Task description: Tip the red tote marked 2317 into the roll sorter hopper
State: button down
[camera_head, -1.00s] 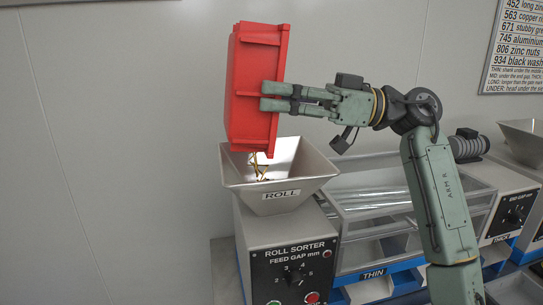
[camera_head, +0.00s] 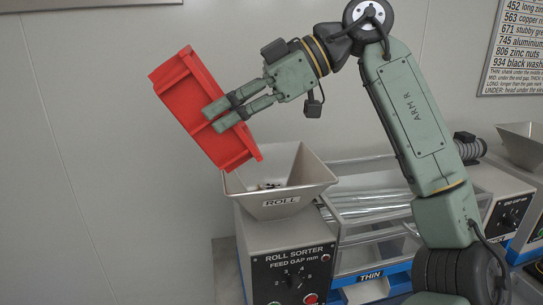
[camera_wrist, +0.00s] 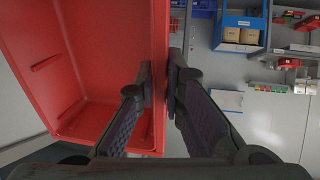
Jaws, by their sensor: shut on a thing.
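The red tote (camera_head: 195,85) is held up above and to the left of the roll sorter hopper, tilted, its lower corner near the hopper's back left rim. My gripper (camera_head: 230,112) is shut on the tote's wall. In the wrist view the tote (camera_wrist: 90,110) fills the left side, its inside looks empty, and my fingers (camera_wrist: 160,95) pinch its wall from both sides. The marking 2317 is not visible. The grey metal hopper (camera_head: 315,187), labelled ROLL, has a few small dark and light pieces (camera_head: 268,185) inside.
The roll sorter body (camera_head: 285,245) with a feed-gap dial stands under the hopper. A second hopper (camera_head: 525,140) stands at the far right. The wall behind and left is bare.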

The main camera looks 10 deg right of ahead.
jog(key=shift+a+f+h, duration=0.35)
jog(key=shift+h, duration=0.25)
jog(key=a+h, duration=0.1)
jog(key=a+r+h, duration=0.1)
jog(key=h, duration=0.1)
jog(key=shift+a, duration=0.3)
jog(key=a+f+n+h, duration=0.1)
jog(key=a+f+h, duration=0.5)
jog(key=a+h, duration=0.1)
jog(key=shift+a+f+h, duration=0.3)
jog(key=shift+a+f, duration=0.05)
jog(key=shift+a, duration=0.15)
jog(key=shift+w+f, duration=0.1)
